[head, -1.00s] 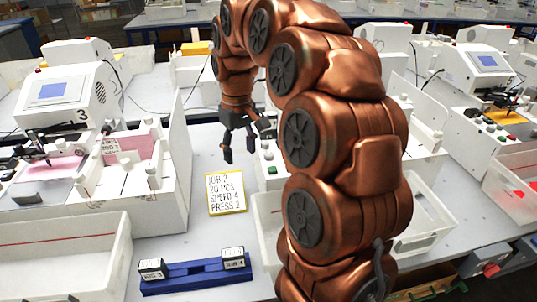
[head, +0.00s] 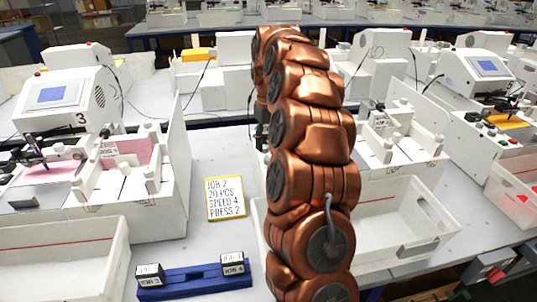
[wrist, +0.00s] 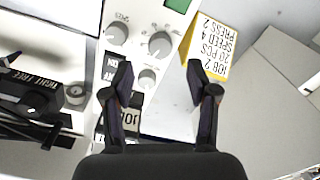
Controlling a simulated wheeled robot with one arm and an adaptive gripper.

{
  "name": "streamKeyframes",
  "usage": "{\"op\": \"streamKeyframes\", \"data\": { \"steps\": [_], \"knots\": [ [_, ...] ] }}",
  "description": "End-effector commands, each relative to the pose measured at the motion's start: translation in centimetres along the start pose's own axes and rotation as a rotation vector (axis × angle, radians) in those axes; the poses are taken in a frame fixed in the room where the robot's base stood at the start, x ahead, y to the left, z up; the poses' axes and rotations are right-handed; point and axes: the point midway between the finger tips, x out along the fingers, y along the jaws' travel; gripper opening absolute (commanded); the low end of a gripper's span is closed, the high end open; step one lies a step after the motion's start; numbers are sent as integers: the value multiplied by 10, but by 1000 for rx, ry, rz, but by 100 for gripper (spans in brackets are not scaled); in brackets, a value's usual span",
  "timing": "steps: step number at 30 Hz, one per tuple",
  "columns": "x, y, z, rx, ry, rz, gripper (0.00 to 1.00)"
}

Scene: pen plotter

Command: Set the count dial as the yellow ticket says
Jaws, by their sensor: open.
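The yellow-edged ticket (head: 225,198) lies on the table and reads JOB 2, 20 PCS, SPEED 4, PRESS 2. It also shows upside down in the wrist view (wrist: 212,45). My gripper (wrist: 158,76) is open and empty, pointing down over a white control panel. A small grey dial (wrist: 147,79) appears between its fingertips, nearer the left one; I see no contact. Two larger dials, one at the left (wrist: 116,34) by a SPEED label and one at the right (wrist: 160,43), are beyond the fingertips. I cannot tell which is the count dial. My arm hides the gripper in the head view.
A green button (wrist: 178,4) is at the panel's far edge. A blue rack (head: 195,281) with two small labelled blocks stands in front of the ticket. Machine 3 (head: 62,98) is at the left. White bins (head: 60,262) stand in front. Table around the ticket is clear.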

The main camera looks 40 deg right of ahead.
Motion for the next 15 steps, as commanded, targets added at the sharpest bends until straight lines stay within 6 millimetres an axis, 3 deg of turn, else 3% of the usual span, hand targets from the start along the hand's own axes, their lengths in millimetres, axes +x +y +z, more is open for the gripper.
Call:
{"op": "streamKeyframes", "data": {
  "steps": [15],
  "knots": [
    [51, 0, 0, 0, 0, -1, 59]
  ]
}}
